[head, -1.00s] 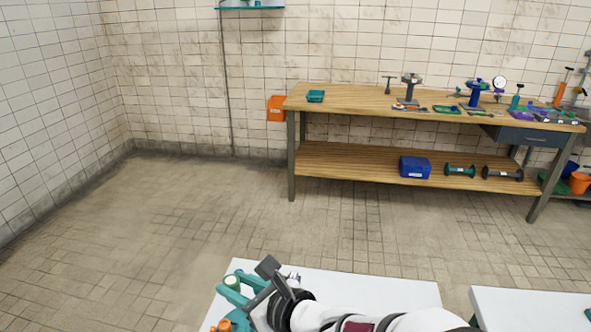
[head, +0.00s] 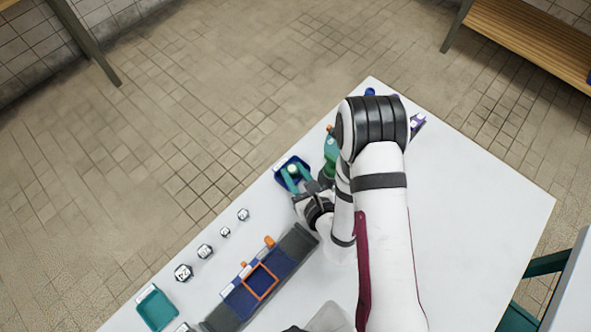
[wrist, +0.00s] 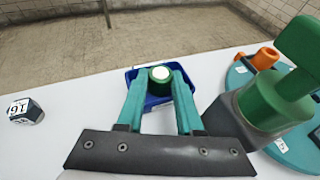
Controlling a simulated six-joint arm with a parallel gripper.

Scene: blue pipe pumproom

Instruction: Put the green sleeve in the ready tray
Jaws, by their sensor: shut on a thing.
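The green sleeve (wrist: 159,74), with a pale round top, sits between the teal fingers of my gripper (wrist: 159,82) in the wrist view. My gripper is shut on it. The head view also shows the sleeve (head: 293,168) small between the fingers. A blue tray (wrist: 152,103) lies directly beneath or around the sleeve, and it shows in the head view too (head: 280,177). I cannot tell whether the sleeve touches the tray floor. I cannot read the tray's label. A teal tray (head: 157,310) lies at the lower left of the head view.
A tall green object (wrist: 265,105) stands close to the right of my gripper on a teal round base (wrist: 290,145) with an orange piece (wrist: 265,57). Several numbered blocks (head: 183,273) line the table's left edge. A dark blue rack (head: 245,300) lies nearby. The table's right side is clear.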

